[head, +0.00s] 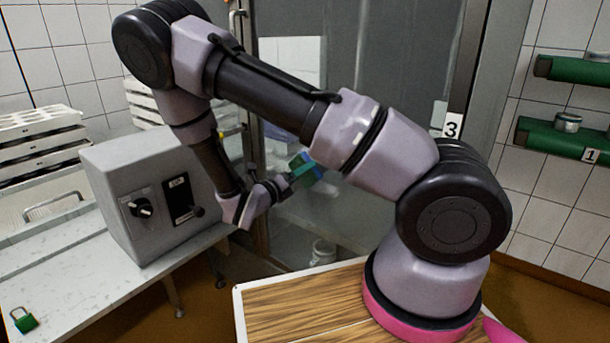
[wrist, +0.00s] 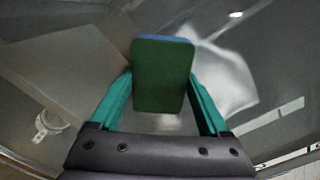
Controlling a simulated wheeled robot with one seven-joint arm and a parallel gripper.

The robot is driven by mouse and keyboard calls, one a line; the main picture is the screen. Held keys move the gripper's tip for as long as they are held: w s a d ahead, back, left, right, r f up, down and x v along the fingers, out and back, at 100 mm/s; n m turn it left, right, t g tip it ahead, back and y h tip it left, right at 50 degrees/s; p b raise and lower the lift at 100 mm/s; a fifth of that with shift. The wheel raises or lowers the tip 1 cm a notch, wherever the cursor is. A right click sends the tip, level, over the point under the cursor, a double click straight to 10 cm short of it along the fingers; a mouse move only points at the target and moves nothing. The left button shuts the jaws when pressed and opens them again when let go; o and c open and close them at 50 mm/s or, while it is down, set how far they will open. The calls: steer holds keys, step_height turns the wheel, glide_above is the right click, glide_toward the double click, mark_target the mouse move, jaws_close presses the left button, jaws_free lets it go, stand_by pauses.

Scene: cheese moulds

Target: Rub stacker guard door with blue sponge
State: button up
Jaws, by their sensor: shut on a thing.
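My gripper (head: 300,171) is shut on the blue sponge (head: 309,166), in front of the stacker guard door. In the wrist view the sponge (wrist: 163,75) stands between the two teal fingers (wrist: 160,105), with a dark green face toward the camera and a blue strip along its top edge. The guard door (head: 345,215) is a tall grey see-through panel in a metal frame; its panel also fills the background of the wrist view (wrist: 255,60). Whether the sponge touches the panel, I cannot tell. My arm hides part of the door.
A grey control box (head: 150,195) with a knob and lever stands on a metal table (head: 75,285) at left, near stacked white moulds (head: 40,125). A green padlock (head: 24,320) lies on that table. A white bucket (head: 322,252) shows low by the door. Green shelves (head: 560,140) hang at right.

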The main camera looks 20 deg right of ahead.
mark_target(294, 160)
steer(key=shift+w+a, duration=1)
steer(key=shift+w, duration=0.15)
steer(key=shift+d+r, duration=0.15)
steer(key=shift+r, duration=1.3)
steer(key=shift+s+d, duration=1)
steer(key=shift+s, duration=0.45)
steer(key=shift+s+d, duration=1)
steer(key=shift+s, duration=0.4)
steer(key=shift+s+d, duration=1)
steer(key=shift+s, duration=0.45)
steer(key=shift+s+d+r, duration=1.05)
steer(key=shift+s+r, duration=0.25)
steer(key=shift+r, duration=0.15)
steer(key=shift+w+a, duration=1.7)
steer(key=shift+w, duration=0.65)
steer(key=shift+w+a, duration=1.7)
steer(key=shift+w, duration=0.65)
steer(key=shift+w+a, duration=1.7)
steer(key=shift+w, duration=0.65)
